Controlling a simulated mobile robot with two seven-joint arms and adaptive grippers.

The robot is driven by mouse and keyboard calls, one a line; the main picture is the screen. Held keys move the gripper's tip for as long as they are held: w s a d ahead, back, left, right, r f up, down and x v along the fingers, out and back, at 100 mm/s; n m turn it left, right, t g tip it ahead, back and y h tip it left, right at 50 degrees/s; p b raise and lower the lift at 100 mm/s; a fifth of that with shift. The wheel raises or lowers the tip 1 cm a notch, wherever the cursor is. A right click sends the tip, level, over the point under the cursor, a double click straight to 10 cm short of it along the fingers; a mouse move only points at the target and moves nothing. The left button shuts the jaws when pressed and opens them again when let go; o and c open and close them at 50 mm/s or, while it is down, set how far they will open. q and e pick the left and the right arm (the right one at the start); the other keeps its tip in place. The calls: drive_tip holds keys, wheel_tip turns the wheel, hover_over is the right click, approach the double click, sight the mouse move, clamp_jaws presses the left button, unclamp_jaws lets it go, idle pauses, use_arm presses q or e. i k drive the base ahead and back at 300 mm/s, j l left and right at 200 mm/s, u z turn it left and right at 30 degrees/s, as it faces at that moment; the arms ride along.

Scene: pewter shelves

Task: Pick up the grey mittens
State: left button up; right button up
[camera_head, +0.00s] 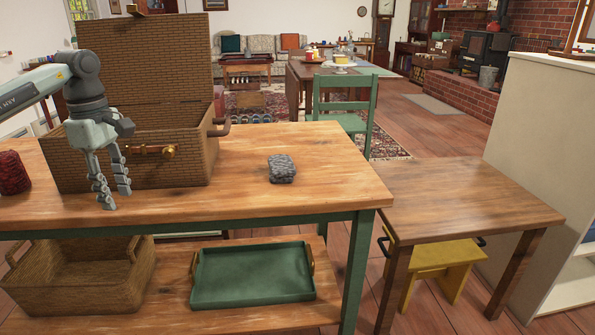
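The grey mittens (282,168) lie as a small knitted bundle on the wooden tabletop, right of the wicker basket. My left gripper (116,200) points down in front of the open basket, well to the left of the mittens. Its two fingers are apart with nothing between them. My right gripper does not show.
The open wicker basket (190,172) stands behind my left gripper with its lid up. A dark red knitted bundle (12,173) lies at the far left. The tabletop (325,190) around the mittens is clear. A green tray (252,272) and an open basket (80,285) sit on the lower shelf.

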sight(281, 169)
drive_tip(key=i+l, duration=0.1)
drive_tip(key=l, duration=0.25)
drive_tip(key=i+l+u, duration=0.15)
drive_tip(key=l, duration=0.6)
drive_tip(key=i+l, duration=0.15)
drive_tip(key=l, duration=0.15)
drive_tip(key=i+l+u, duration=0.15)
drive_tip(key=i+l, duration=0.2)
drive_tip(key=l, duration=0.3)
drive_tip(key=i+l+u, duration=0.15)
drive_tip(key=l, duration=0.15)
